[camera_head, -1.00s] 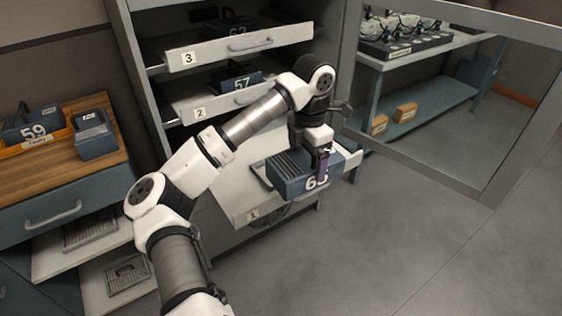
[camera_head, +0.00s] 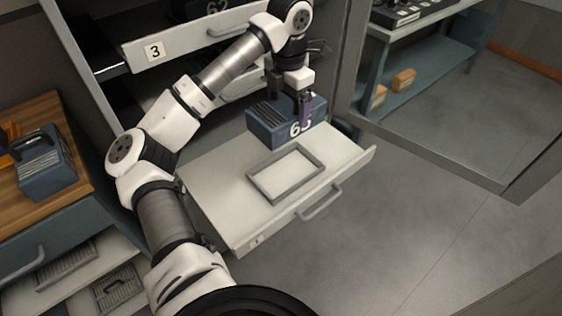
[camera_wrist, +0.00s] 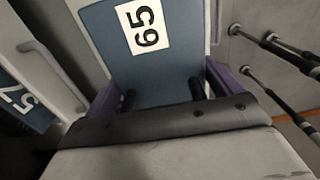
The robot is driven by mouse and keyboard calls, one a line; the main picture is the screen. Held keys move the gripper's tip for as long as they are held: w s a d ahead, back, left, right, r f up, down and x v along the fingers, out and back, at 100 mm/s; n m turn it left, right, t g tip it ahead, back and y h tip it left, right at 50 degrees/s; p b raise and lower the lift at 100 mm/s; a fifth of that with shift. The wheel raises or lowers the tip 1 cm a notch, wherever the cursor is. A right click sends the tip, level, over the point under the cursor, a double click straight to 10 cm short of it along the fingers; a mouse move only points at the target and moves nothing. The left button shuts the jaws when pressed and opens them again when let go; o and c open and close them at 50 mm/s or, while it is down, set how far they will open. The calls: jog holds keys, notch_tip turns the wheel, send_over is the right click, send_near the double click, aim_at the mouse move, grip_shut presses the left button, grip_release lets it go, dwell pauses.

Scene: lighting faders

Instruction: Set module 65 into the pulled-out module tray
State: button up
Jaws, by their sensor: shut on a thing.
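Module 65 (camera_head: 270,129) is a blue-grey block with a white 65 on its face. My gripper (camera_head: 305,112) is shut on it, and the module hangs over the back part of the pulled-out module tray (camera_head: 225,206). In the wrist view the 65 label on the module (camera_wrist: 141,27) shows between the purple fingers. The tray is a pale drawer marked 1, with a raised grey frame (camera_head: 317,167) around an empty recess. The module is behind this frame in the head view. Whether its underside touches the tray I cannot tell.
Drawer 3 (camera_head: 190,48) sits above and behind my arm. An open glass-panelled door (camera_head: 440,110) stands to the right. Another module (camera_head: 47,170) rests on the wooden counter at left. Module 57 (camera_wrist: 25,100) shows at the wrist view's left edge.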

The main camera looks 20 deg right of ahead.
jog(key=shift+w+f, duration=0.15)
jog(key=shift+f, duration=0.1)
notch_tip(320, 180, down, 19)
jog(key=shift+f+p, duration=0.15)
jog(key=shift+p, duration=0.95)
jog(key=shift+f, duration=0.1)
jog(key=o, duration=1.3)
jog(key=shift+o, duration=0.5)
notch_tip(320, 180, up, 12)
jog(key=b, duration=0.2)
